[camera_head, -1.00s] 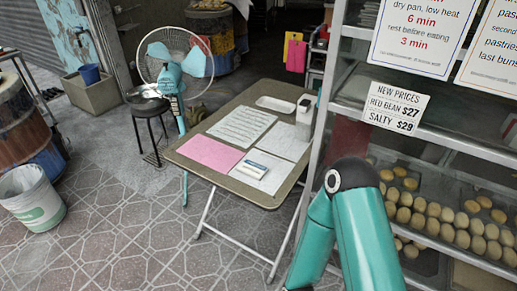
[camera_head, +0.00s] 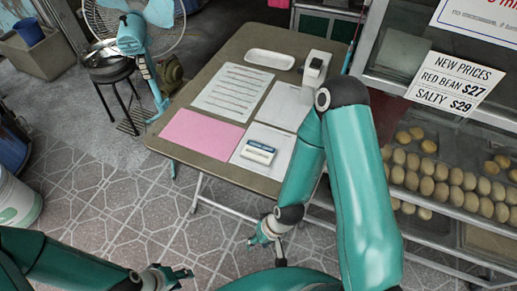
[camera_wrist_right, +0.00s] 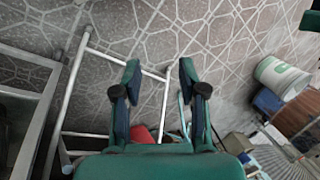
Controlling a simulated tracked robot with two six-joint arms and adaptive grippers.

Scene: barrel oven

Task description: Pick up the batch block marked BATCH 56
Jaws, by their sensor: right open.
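A small white block with a dark blue part (camera_head: 258,151) lies on a white sheet near the front edge of the folding table (camera_head: 187,162). Any marking on it is too small to read. My right gripper (camera_head: 258,236) is below and in front of the table edge, apart from the block. In the right wrist view my right gripper (camera_wrist_right: 160,75) is open and empty, with floor tiles between its fingers. My left gripper (camera_head: 178,276) is low at the bottom of the head view, away from the table, and its opening is unclear.
The table also holds a pink sheet (camera_head: 201,131), a printed sheet (camera_head: 232,90), a white tray (camera_head: 270,60) and a white-and-black device (camera_head: 317,67). A glass bun cabinet (camera_head: 430,122) stands close on the right. A fan (camera_head: 135,28) and stool (camera_head: 108,74) stand left.

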